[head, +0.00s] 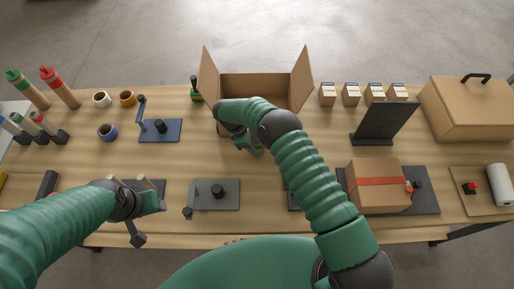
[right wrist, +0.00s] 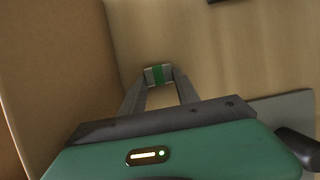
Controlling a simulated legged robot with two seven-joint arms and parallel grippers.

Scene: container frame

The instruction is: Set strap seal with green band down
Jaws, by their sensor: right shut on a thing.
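The strap seal (right wrist: 158,75) is a small grey piece with a green band across its middle. My right gripper (right wrist: 160,80) is shut on it, with the seal between the fingertips. In the head view my right gripper (head: 253,149) hangs over the table just in front of the open cardboard box (head: 228,128); the seal cannot be made out there. In the right wrist view the box's wall (right wrist: 55,60) rises close on the left. Whether the seal touches the wood below is unclear. My left gripper (head: 152,203) is over the front left; its jaws are unclear.
A grey plate with a black knob (head: 218,191) lies left of my right arm. A taped carton (head: 378,184) sits right. A dark slanted stand (head: 382,122) and several small boxes (head: 351,95) are back right. Cups (head: 107,131) and bottles (head: 60,87) stand left. Bare wood (head: 200,158) lies between.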

